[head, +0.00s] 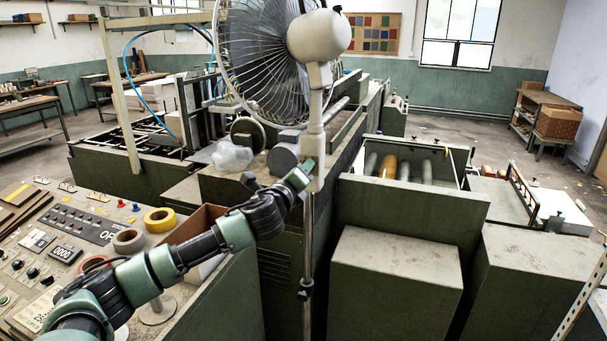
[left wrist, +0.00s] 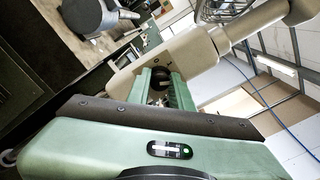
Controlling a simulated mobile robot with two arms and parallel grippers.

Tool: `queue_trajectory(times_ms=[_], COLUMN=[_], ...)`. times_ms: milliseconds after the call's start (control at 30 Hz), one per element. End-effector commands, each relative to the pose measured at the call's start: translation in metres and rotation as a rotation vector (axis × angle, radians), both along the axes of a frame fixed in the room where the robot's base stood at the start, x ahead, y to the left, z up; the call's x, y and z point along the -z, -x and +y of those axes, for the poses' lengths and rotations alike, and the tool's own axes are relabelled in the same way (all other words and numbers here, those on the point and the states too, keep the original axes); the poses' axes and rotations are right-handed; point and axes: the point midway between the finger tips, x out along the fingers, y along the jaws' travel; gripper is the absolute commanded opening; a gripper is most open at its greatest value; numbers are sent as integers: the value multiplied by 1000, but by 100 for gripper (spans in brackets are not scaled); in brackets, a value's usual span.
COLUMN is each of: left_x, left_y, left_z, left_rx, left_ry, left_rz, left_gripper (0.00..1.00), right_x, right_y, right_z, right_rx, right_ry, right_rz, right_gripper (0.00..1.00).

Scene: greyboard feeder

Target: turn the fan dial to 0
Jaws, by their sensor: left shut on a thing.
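The fan stands in the middle of the head view, with a round wire cage (head: 262,62), a cream motor housing (head: 319,36) and a pale column on a thin pole (head: 307,255). In the left wrist view, the dark round fan dial (left wrist: 157,83) sits on the cream control housing (left wrist: 195,52). My left gripper (head: 305,168) is at the column. In the left wrist view, its green fingers (left wrist: 160,88) are shut on the dial, one at each side. My right gripper is not in view.
Green machine housings (head: 395,255) stand close to the right of the pole. A control panel (head: 75,225) with tape rolls (head: 160,219) lies under my left arm. An open brown box (head: 195,224) is beside the forearm. Clear plastic wrap (head: 231,156) lies behind the gripper.

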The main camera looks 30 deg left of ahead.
Motion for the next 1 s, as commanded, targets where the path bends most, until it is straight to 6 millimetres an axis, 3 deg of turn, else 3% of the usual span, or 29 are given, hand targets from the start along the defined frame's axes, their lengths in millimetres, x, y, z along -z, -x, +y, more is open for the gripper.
queue_trajectory(times_ms=[1000], left_x=[3], left_y=[0], left_z=[0], left_rx=[3], left_ry=[944], left_rz=[-227], left_gripper=[0], right_x=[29], right_y=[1], right_z=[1], right_rx=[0], right_ry=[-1], right_rz=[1], right_gripper=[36])
